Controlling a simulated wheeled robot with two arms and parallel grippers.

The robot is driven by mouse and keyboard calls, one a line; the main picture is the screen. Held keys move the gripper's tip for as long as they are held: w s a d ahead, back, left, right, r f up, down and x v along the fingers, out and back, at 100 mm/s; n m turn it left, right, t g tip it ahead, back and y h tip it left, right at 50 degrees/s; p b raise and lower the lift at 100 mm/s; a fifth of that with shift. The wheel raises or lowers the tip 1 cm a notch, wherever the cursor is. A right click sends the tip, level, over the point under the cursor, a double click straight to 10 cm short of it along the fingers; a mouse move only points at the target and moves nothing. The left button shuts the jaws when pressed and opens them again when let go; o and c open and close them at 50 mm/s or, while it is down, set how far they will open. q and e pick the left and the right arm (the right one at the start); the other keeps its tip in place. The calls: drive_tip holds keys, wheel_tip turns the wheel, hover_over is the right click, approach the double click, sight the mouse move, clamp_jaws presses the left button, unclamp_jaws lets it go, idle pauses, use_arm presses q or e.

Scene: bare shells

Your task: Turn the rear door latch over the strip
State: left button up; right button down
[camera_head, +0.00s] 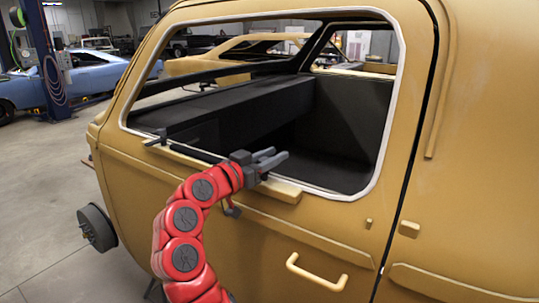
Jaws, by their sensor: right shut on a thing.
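The yellow door (250,225) has a large window opening with a pale seal around it. A strip (285,190) runs along the bottom sill, with a dark edge on its left part. My left gripper is out of view.
A yellow pull handle (316,272) sticks out low on the door. A bare wheel hub (96,228) stands out at the left. The dark interior behind the window is open. A blue car (75,80) and a lift post (47,55) stand far left.

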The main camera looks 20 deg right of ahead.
drive_tip(key=m+g, duration=0.1)
drive_tip(key=g+h+p, duration=0.1)
drive_tip(key=shift+s+d+r+m+g, duration=0.1)
drive_tip(key=shift+s+r+m+g, duration=0.1)
drive_tip(key=shift+m+g, duration=0.2)
drive_tip(key=shift+m+g+h+p, duration=0.4)
drive_tip(key=shift+m+g+p, duration=0.1)
drive_tip(key=shift+g, duration=0.1)
drive_tip(key=shift+s+d+f+m+g+h, duration=0.1)
drive_tip(key=shift+s+m+g+h, duration=0.1)
drive_tip(key=shift+m+g, duration=0.6)
drive_tip(key=shift+s+d+m+g+h, duration=0.15)
drive_tip(key=shift+m+g, duration=0.25)
drive_tip(key=shift+g, duration=0.7)
drive_tip(key=shift+s+a+g, duration=0.1)
drive_tip(key=shift+s+g, duration=0.05)
drive_tip(key=shift+g, duration=0.25)
drive_tip(key=shift+s+f+m+g, duration=0.15)
drive_tip(key=shift+m+g, duration=0.55)
drive_tip(key=c, duration=1)
unclamp_jaws()
drive_tip(key=shift+c, duration=0.2)
drive_tip(key=o, duration=0.5)
drive_tip(key=shift+c, duration=0.2)
